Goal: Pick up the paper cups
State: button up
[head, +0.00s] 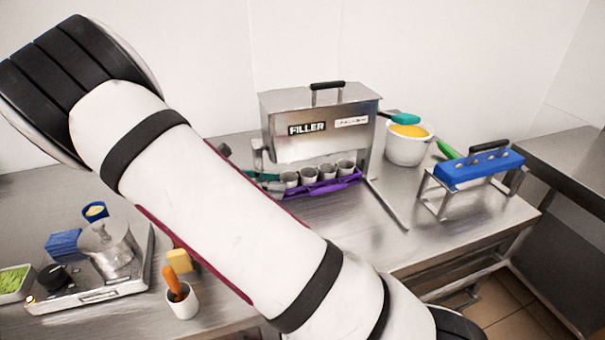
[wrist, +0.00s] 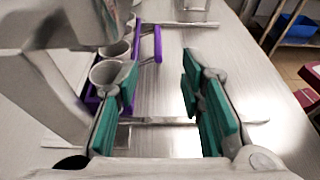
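Several grey-white paper cups (head: 308,174) stand upright in a row in a purple holder (head: 335,187) under the front of the steel filler (head: 318,128). In the wrist view, the nearest paper cup (wrist: 107,73) is at the left, with others behind it along the purple holder (wrist: 148,45). My gripper (wrist: 160,92) is open, its two teal fingers wide apart with nothing between them. Its left finger is right beside the nearest cup; I cannot tell if they touch. In the head view, my gripper (head: 264,180) is at the left end of the row, partly hidden by my arm.
A white pot (head: 408,146) of yellow stuff stands right of the filler. A blue mould on a steel stand (head: 478,168) is farther right. At the left are a scale with a pot (head: 108,250) and a cup with an orange-handled tool (head: 182,300). Bare table lies before the holder.

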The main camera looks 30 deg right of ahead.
jog(key=shift+w+d, duration=0.1)
jog(key=shift+w, duration=0.1)
jog(key=p, duration=0.1)
send_near(328, 187)
jog(key=x, duration=0.2)
jog(key=shift+d, duration=0.35)
jog(key=shift+p+x, duration=0.5)
jog(key=shift+x, duration=2.2)
jog(key=shift+s+f, duration=0.1)
jog(key=shift+c, duration=0.6)
grip_shut()
